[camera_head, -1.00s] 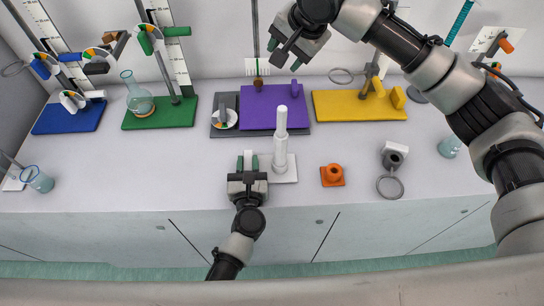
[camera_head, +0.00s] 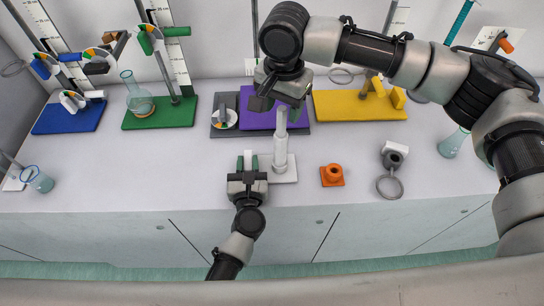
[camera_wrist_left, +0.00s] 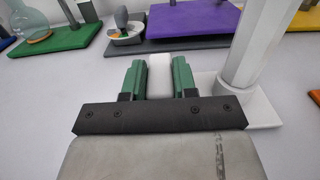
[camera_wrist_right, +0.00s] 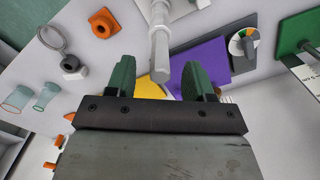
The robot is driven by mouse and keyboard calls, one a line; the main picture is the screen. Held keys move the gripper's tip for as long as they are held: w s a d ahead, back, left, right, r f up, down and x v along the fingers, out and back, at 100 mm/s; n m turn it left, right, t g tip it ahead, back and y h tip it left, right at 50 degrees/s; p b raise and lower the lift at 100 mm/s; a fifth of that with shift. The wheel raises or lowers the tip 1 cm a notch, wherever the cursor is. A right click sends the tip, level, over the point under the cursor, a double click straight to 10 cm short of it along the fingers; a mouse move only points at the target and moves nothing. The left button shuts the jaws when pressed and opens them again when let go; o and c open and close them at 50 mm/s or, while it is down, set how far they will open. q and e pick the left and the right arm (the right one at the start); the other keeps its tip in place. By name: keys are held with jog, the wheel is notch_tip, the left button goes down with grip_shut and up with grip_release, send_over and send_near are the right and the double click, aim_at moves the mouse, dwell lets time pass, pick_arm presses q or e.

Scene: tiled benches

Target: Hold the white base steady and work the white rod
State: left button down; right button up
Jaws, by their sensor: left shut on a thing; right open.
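The white base (camera_head: 288,174) is a flat plate with an upright white tube on the bench; its plate also shows in the left wrist view (camera_wrist_left: 262,110). The white rod (camera_head: 281,122) stands up out of the tube. My left gripper (camera_head: 247,160) is shut on a white block (camera_wrist_left: 160,76) at the left side of the base. My right gripper (camera_head: 280,106) is open over the rod's top and partly hides it in the head view. In the right wrist view the rod (camera_wrist_right: 161,72) shows between the open fingers (camera_wrist_right: 157,80), with no visible contact.
An orange block (camera_head: 332,175) and a grey ring piece (camera_head: 389,188) lie to the right. Behind stand purple (camera_head: 257,116), yellow (camera_head: 345,105), green (camera_head: 140,120) and blue (camera_head: 62,122) boards. A beaker (camera_head: 38,180) is far left. Bench front left is clear.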

aim_at(282, 120)
jog(key=shift+f, duration=2.15)
jog(key=shift+c, duration=0.2)
jog(key=c, duration=0.9)
grip_shut()
jog(key=shift+r, duration=0.1)
jog(key=shift+r, duration=1.75)
jog(key=shift+r, duration=2.5)
